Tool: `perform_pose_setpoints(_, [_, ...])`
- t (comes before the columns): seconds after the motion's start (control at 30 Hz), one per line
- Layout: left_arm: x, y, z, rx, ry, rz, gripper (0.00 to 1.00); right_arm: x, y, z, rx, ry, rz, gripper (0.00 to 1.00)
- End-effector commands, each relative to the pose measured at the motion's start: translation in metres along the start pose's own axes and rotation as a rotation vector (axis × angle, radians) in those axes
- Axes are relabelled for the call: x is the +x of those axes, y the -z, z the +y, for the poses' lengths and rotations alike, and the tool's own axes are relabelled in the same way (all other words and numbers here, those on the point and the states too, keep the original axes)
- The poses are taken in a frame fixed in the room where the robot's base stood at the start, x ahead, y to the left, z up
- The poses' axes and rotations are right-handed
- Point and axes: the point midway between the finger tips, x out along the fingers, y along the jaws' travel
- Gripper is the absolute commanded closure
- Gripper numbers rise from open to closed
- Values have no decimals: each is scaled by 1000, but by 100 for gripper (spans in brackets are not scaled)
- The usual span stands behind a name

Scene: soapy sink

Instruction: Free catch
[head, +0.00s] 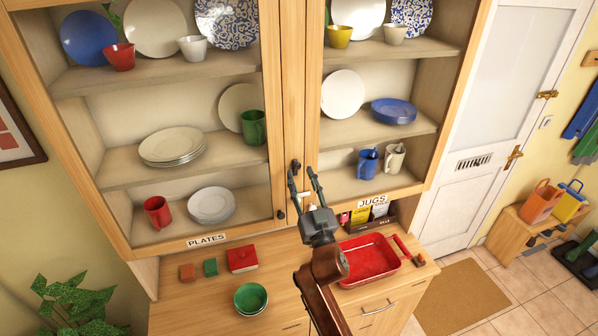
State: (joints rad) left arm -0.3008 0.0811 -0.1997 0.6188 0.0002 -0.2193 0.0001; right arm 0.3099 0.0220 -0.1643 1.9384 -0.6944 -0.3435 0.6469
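A cabinet with two glazed-looking doors stands ahead. A small dark catch or knob (296,165) sits on the wooden frame where the doors meet. A second dark knob (281,214) sits lower on the left door's frame. My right gripper (301,174) points up at the middle frame, its two fingers apart and nothing seen between them. Its fingertips appear just below the upper dark fitting; I cannot tell whether they touch it. My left gripper is not in view.
On the counter are a green bowl (251,298), a red box (242,259), small blocks and a red tray (368,262). Plates (172,145), cups and jugs (367,163) fill the shelves. A white door (488,120) stands at right.

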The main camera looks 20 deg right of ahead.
Motion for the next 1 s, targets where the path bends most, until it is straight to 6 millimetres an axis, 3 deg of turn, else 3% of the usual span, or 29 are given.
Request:
perform_pose_setpoints(0.2, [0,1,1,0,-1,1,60,-48,-2,0,2,-1,-3,66])
perform_pose_setpoints(0.4, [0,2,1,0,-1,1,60,-79,-1,0,2,0,-1,66])
perform_pose_setpoints(0.6, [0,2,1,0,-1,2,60,-91,0,0,1,0,-1,66])
perform_pose_setpoints(1.0, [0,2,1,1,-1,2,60,-91,0,0,0,1,0,66])
